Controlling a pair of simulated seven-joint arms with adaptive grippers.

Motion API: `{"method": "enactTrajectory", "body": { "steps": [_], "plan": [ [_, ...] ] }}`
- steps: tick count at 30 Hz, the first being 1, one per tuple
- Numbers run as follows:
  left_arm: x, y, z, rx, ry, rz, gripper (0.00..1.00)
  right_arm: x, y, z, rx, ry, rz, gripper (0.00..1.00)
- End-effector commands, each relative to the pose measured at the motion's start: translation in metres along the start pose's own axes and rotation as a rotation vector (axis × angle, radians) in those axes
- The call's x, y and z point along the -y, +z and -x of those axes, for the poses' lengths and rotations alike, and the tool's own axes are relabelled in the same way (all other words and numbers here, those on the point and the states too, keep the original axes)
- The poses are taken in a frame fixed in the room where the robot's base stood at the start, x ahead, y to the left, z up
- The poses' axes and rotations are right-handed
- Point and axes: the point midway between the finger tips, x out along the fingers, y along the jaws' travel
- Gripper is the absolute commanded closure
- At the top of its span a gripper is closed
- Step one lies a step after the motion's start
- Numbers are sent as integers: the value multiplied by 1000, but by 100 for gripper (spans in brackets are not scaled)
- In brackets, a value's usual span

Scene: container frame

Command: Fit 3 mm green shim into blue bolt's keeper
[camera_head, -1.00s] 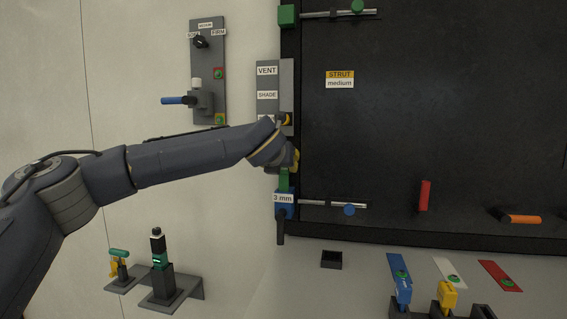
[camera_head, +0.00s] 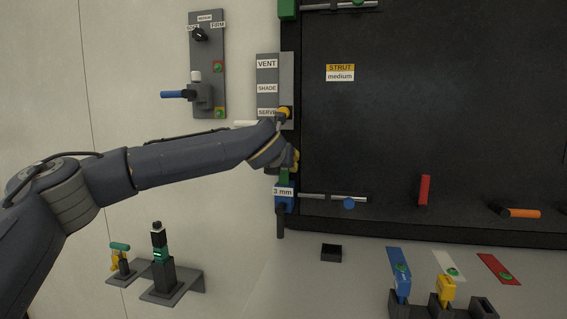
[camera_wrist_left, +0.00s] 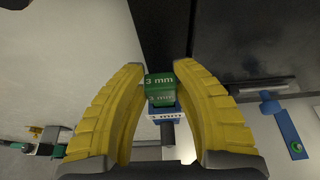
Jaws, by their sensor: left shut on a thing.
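The green 3 mm shim (camera_wrist_left: 161,88) is between the yellow fingers of my left gripper (camera_wrist_left: 162,90), which is shut on it. In the head view the green shim (camera_head: 284,174) shows just below my left gripper (camera_head: 292,160), directly above the blue keeper (camera_head: 285,202). The blue keeper has a white 3 mm label and sits at the frame's lower left edge. It also shows behind the shim in the wrist view (camera_wrist_left: 165,108). The blue bolt (camera_head: 335,197) is a horizontal rod with a blue knob. I cannot tell whether the shim's lower end is inside the keeper. My right gripper is not in view.
A grey VENT/SHADE panel (camera_head: 267,75) stands just above my wrist. A dark handle (camera_head: 281,222) hangs below the keeper. A small black box (camera_head: 331,253), coloured plates and a rack (camera_head: 443,305) lie lower right. The dark panel (camera_head: 440,110) fills the right.

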Motion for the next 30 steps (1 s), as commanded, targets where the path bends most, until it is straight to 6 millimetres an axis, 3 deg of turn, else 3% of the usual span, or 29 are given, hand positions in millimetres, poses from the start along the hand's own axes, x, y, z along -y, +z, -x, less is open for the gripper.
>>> {"method": "enactTrajectory", "body": {
  "steps": [30],
  "plan": [
    [0,-18,-7,-1,0,0,91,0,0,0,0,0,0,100]
  ]
}}
